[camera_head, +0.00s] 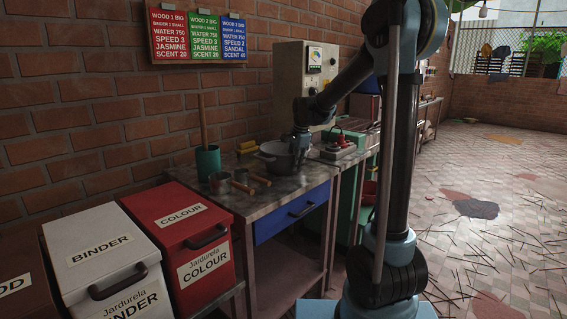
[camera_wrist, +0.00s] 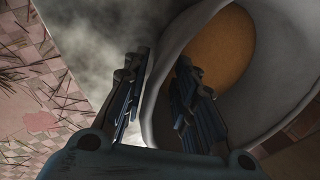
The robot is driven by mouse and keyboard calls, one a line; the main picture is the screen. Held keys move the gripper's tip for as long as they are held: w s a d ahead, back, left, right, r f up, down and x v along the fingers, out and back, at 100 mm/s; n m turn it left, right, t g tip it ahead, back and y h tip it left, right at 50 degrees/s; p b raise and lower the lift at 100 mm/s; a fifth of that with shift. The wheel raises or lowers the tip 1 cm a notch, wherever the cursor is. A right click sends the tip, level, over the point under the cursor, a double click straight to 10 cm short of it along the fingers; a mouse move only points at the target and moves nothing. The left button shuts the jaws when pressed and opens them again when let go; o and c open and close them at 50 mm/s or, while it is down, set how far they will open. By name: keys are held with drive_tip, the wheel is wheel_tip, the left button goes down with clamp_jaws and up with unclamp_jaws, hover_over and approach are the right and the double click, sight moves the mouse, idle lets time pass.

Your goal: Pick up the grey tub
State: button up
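The grey tub (camera_head: 272,161) stands upright on the dark worktop, near the worktop's right part. In the wrist view its pale grey rim and wall (camera_wrist: 254,70) fill the right side, with an orange-brown round area inside. My gripper (camera_head: 300,150) reaches down at the tub's right side. In the wrist view my gripper (camera_wrist: 163,75) has its two fingers apart, with the tub's rim passing between them. The left finger is outside the wall and the right finger is over the inside. I see no firm contact. The arm hides part of the tub's right side in the head view.
A green cup (camera_head: 208,162) with a wooden stick, a small metal cup (camera_head: 220,183) and wooden-handled tools (camera_head: 250,182) sit left of the tub. A device with red parts (camera_head: 338,147) stands to the right. Red (camera_head: 190,236) and white (camera_head: 100,262) bins stand in front left.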

drive_tip(key=shift+x, duration=1.15)
clamp_jaws()
drive_tip(key=shift+r, duration=0.1)
wheel_tip(320, 180, up, 10)
